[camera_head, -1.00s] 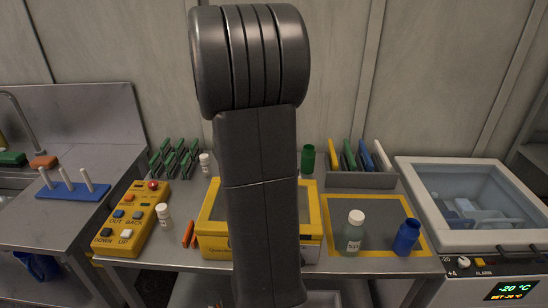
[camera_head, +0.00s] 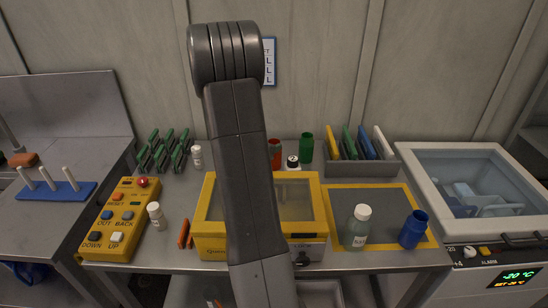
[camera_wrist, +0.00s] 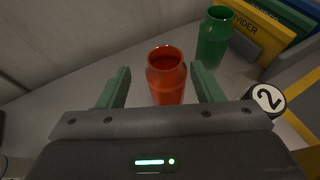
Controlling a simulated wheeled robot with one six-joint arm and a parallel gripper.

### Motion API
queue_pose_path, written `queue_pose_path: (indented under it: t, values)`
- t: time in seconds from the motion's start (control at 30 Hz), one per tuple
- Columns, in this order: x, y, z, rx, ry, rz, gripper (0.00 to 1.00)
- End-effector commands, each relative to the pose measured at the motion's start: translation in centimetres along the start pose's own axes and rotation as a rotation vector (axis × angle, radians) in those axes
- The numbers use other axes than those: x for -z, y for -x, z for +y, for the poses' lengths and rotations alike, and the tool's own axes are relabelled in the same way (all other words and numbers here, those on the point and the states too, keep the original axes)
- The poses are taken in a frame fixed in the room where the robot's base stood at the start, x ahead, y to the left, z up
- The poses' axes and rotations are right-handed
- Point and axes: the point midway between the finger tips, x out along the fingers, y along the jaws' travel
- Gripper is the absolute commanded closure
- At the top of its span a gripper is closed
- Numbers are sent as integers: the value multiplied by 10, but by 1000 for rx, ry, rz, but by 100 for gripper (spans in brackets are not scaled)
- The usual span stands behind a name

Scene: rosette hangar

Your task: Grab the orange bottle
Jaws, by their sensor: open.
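The orange bottle (camera_wrist: 166,80) is red-orange, upright and open-topped, and it stands on the bench in the wrist view. In the head view the bottle (camera_head: 274,153) shows just right of my arm, behind the yellow box. My gripper (camera_wrist: 160,70) is open, with one green finger on each side of the bottle in the picture. Gaps show between the bottle and both fingers, and nothing is held. The bottle's lower part is hidden by the gripper body. In the head view the gripper is hidden behind my arm.
A green bottle (camera_wrist: 213,38) stands right of the orange one, near a divider rack (camera_head: 360,168). A black-capped vial marked 2 (camera_wrist: 268,98) is close to the right finger. The yellow-framed box (camera_head: 313,215) stands in front. A wall rises behind the bench.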

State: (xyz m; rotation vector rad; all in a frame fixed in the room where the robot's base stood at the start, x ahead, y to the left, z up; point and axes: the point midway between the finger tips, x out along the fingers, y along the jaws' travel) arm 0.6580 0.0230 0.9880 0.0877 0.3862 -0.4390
Motion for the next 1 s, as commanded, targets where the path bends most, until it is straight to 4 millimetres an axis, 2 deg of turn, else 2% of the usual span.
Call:
queue_pose_path:
  t: [0.27,0.6,0.93,1.0]
  values:
    - [-2,-16,-2,0,1,2,40]
    - [-4,-56,-7,0,0,1,40]
    - [-2,-61,-6,-2,0,1,40]
    - [-2,-61,-6,-1,1,1,54]
